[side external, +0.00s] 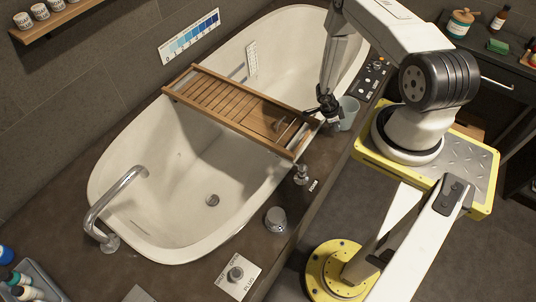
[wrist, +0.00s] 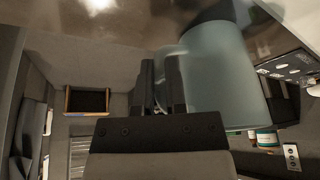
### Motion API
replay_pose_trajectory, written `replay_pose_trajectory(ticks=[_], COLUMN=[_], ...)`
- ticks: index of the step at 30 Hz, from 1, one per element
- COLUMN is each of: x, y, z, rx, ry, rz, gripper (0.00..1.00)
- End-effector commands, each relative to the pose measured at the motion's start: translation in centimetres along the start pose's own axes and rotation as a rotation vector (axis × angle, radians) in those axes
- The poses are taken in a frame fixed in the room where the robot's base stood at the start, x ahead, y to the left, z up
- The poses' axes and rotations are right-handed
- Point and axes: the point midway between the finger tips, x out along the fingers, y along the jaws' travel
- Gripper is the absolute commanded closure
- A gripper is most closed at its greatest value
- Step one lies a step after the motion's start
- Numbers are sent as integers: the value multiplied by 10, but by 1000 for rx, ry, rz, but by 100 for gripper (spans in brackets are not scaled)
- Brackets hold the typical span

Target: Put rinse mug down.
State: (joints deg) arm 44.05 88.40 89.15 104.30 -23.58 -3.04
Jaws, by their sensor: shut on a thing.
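The rinse mug (side external: 348,113) is a plain pale blue-grey cup over the dark tub ledge, beside the right end of the wooden bath tray (side external: 240,108). In the wrist view the mug (wrist: 228,75) is large, just right of my fingers. My gripper (side external: 330,117) is shut on the mug at its near side, apparently by the handle; its dark fingers also show in the wrist view (wrist: 163,85). The fingers hide most of the handle. One end of the mug is close to the brown stone surface, but I cannot tell whether it touches.
The white bathtub (side external: 165,165) lies left of the ledge (side external: 325,172). A control panel (side external: 375,72) is set in the ledge behind the mug. A small tap fitting (side external: 301,175) and a round knob (side external: 276,219) stand nearer. Bare ledge lies between the mug and the fitting.

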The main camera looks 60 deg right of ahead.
Motion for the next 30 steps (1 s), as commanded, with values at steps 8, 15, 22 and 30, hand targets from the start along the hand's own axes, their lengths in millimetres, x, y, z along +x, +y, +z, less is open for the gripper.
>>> replay_pose_trajectory(ticks=[8, 15, 22, 30], x=[3, 5, 5, 4], y=[0, 0, 0, 0], z=[1, 2, 2, 2], rx=[1, 0, 0, 1], ry=[0, 0, 0, 0], rz=[-1, 0, 0, -1], gripper=[100, 79, 50, 50])
